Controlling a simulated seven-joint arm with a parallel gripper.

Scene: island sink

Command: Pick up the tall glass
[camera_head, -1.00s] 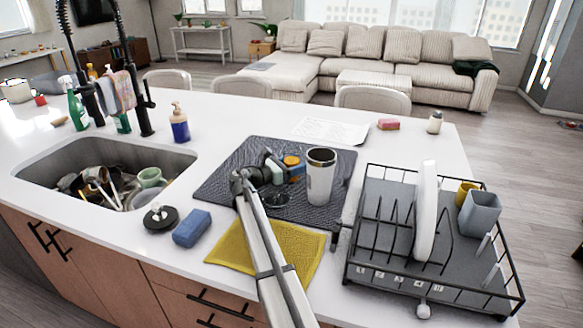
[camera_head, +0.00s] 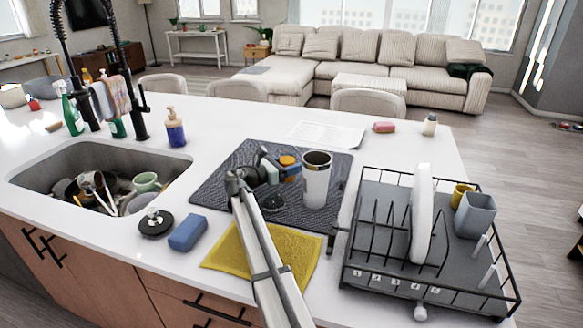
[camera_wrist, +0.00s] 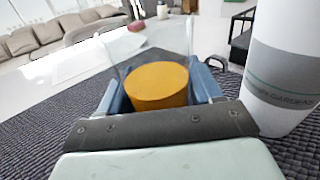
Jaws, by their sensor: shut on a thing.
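A clear glass (camera_wrist: 172,42) shows faintly between my blue fingers in the wrist view, its thin walls rising and flaring outward. An orange cylinder (camera_wrist: 157,82) with a flat top shows at its lower part; I cannot tell whether it is inside or behind the glass. My gripper (camera_wrist: 160,85) is shut on the glass. In the head view my gripper (camera_head: 282,171) is low over the dark mat, just left of a white tumbler (camera_head: 316,184). The glass is hard to make out there, and its base is hidden in the wrist view.
The white tumbler also stands close on the right in the wrist view (camera_wrist: 287,70). The dark drying mat (camera_head: 222,188) lies under my gripper. A wire dish rack (camera_head: 385,270) is at right, the sink (camera_head: 45,170) at left. A yellow cloth (camera_head: 225,255) and blue sponge (camera_head: 188,233) lie in front.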

